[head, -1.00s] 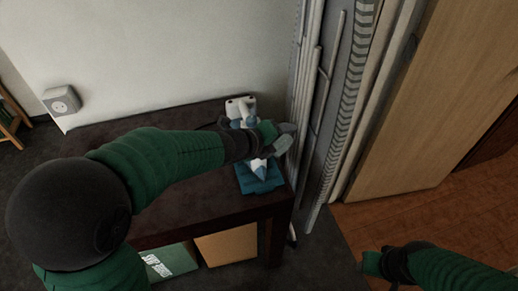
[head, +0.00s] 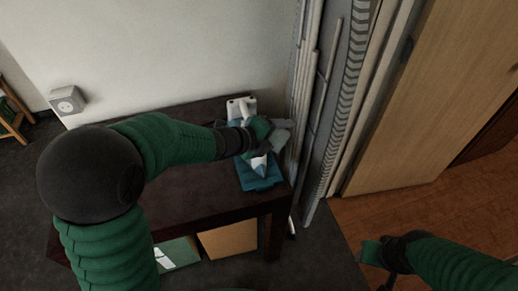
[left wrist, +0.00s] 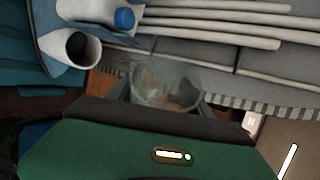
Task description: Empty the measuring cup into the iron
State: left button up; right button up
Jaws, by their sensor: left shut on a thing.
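The iron (head: 259,168) is white and blue and stands on a blue base (head: 262,184) on the dark table. In the left wrist view, white parts of the iron (left wrist: 78,50) show at the upper left, with a round dark opening and a blue cap. My left gripper (head: 274,137) is over the iron, slightly to its right. It is shut on the clear measuring cup (left wrist: 166,86), which is close to the iron's opening. I cannot tell the cup's contents. My right gripper (head: 374,253) is at the lower right, away from the table; its jaws are unclear.
The dark table (head: 190,195) stands against a pale wall with a socket (head: 67,101). Tall grey boards and poles (head: 328,100) lean close to the right of the iron. Boxes (head: 228,239) sit under the table. Floor is open at the right.

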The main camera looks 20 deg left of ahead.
pick_arm(q)
jog(key=shift+r, duration=0.15)
jog(key=shift+d, duration=0.2)
jog(key=shift+w+a+r+n+h+p, duration=0.1)
jog(key=shift+a+r+n+h+p, duration=0.1)
jog(key=shift+a+n+h+p, duration=0.45)
dwell(0.5)
jog(key=shift+d+r+p, duration=0.1)
jog(key=shift+d+p, duration=0.25)
jog(key=shift+p, duration=0.05)
jog(key=shift+s+d, duration=0.2)
jog(key=shift+d, duration=0.05)
jog(key=shift+d+r, duration=0.1)
jog(key=shift+d+r+n+h+p, duration=0.1)
jog(key=shift+d+n+h+p, duration=0.15)
jog(key=shift+p, duration=0.3)
jog(key=shift+w+a+r+n+h+p, duration=0.1)
jog(key=shift+r+n+h+p, duration=0.45)
jog(key=shift+r+p, duration=0.6)
